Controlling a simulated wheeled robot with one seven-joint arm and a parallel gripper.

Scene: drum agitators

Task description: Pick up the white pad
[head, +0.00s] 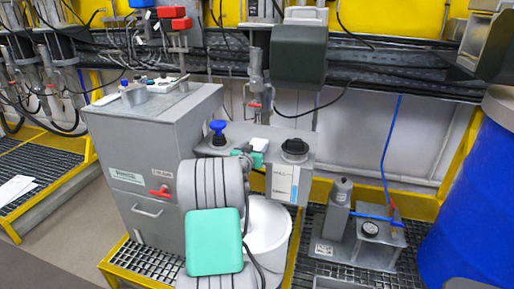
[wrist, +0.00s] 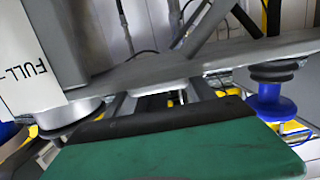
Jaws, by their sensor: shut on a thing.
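The white pad (head: 260,144) is a small pale piece at the grey shelf unit, between the blue knob and the black knob in the head view. My gripper (head: 257,154) is at the pad and shut on it. My arm and the teal gripper body hide part of this spot. In the wrist view, my gripper (wrist: 165,98) shows as two dark fingers beyond the teal body. The pad cannot be made out clearly there. Whether it still touches the shelf cannot be told.
A blue knob (head: 217,127) and a black knob (head: 295,147) flank the gripper closely. A grey cabinet (head: 135,130) stands left, a white bucket (head: 268,240) below. A pump unit (head: 362,235) and a blue drum (head: 475,210) stand right.

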